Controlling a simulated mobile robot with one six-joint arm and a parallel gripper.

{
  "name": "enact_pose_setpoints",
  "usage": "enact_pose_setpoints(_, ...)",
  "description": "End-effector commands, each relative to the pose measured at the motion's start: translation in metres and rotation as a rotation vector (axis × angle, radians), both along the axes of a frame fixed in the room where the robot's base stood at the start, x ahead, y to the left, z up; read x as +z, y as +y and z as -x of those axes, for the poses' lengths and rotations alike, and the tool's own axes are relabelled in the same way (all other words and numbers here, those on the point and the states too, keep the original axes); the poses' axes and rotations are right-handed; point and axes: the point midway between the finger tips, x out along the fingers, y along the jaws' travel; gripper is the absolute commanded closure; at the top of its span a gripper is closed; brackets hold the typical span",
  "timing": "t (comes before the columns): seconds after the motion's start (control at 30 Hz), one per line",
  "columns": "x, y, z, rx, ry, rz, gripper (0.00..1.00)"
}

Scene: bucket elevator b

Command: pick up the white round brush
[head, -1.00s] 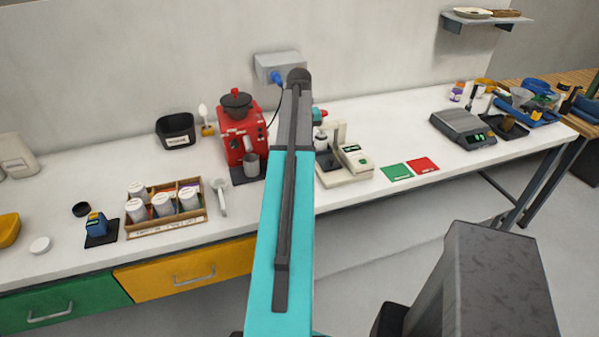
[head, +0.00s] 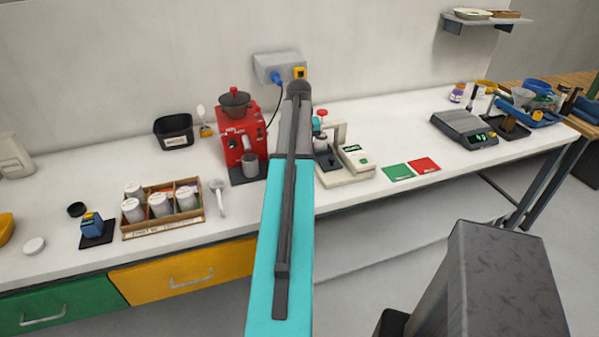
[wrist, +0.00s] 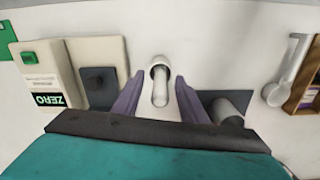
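A white, round-ended upright piece, which looks like the white round brush (wrist: 160,88), stands on the white bench in the wrist view. It lies between the two grey-purple fingers of my gripper (wrist: 159,80), with gaps showing at its sides. The fingers are apart, and I see no clear contact. In the head view my teal arm hides this spot, between the red machine and the white scale.
The red machine (head: 234,130) with a metal cup is close on the left. The white scale (head: 357,160) is close on the right. Green (head: 397,172) and red (head: 424,165) cards lie beyond it. A wooden tray (head: 190,213) holds several white jars.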

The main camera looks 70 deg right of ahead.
Motion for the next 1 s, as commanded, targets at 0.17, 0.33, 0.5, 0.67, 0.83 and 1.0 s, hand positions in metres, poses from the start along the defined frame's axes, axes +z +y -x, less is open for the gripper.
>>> enact_pose_setpoints(0.17,-0.0131,0.0005,-0.0006,0.001,0.0,0.0,0.61)
enact_pose_setpoints(0.33,-0.0136,0.0003,-0.0006,0.001,0.0,0.0,0.61)
enact_pose_setpoints(0.5,-0.0132,0.0003,-0.0006,0.001,0.0,0.0,0.61)
enact_pose_setpoints(0.67,-0.0132,0.0003,-0.0006,0.001,0.0,0.0,0.61)
enact_pose_setpoints(0.83,-0.0131,0.0003,-0.0006,0.001,0.0,0.0,0.68)
enact_pose_setpoints(1.0,-0.0131,0.0003,-0.0006,0.001,0.0,0.0,0.97)
